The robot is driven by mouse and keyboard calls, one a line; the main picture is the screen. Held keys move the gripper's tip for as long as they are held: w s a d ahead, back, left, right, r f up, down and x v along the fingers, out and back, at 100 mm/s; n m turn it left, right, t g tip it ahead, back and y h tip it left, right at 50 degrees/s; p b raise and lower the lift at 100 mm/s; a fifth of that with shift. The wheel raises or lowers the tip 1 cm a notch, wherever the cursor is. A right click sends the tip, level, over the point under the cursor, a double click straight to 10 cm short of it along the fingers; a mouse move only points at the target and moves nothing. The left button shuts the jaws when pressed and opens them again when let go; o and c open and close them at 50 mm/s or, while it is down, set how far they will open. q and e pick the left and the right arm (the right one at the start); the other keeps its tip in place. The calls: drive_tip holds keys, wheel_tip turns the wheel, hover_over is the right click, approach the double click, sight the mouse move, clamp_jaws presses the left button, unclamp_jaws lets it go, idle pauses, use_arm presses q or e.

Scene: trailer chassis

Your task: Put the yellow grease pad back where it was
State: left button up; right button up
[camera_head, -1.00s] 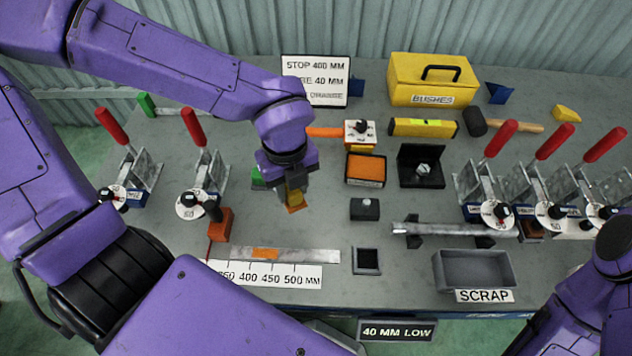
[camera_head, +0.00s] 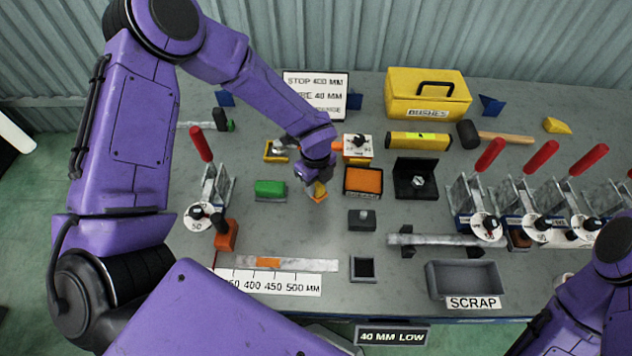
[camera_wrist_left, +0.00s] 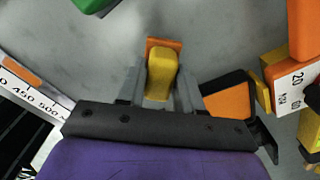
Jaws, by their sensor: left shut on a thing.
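The yellow grease pad (camera_head: 319,188) is a small yellow block with an orange face at its lower end. My left gripper (camera_head: 316,182) is shut on it, over the grey bench between a green block (camera_head: 270,188) and a black tray with an orange inside (camera_head: 363,181). In the left wrist view the pad (camera_wrist_left: 162,75) sits between both fingers, its orange end pointing away. I cannot tell whether it touches the bench. My right arm shows at the lower right, but its gripper is out of view.
Another yellow item (camera_head: 276,151) lies behind the green block. A yellow bushes box (camera_head: 428,97) stands at the back. Red-handled clamps (camera_head: 486,210) line the right, and one (camera_head: 207,190) stands left. A grey scrap tray (camera_head: 464,278) is at the front right.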

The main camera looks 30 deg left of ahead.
use_arm(q)
drive_tip(key=shift+f, duration=0.85)
drive_tip(key=o, duration=0.9)
drive_tip(key=shift+o, duration=0.2)
use_arm(e)
drive_tip(key=shift+r, duration=0.3)
use_arm(q)
drive_tip(key=shift+r, duration=0.35)
wheel_tip(320, 180, up, 11)
drive_tip(key=b, duration=0.3)
drive_tip(key=shift+r, duration=0.35)
use_arm(e)
wheel_tip(320, 180, down, 3)
drive_tip(key=shift+r, duration=0.2)
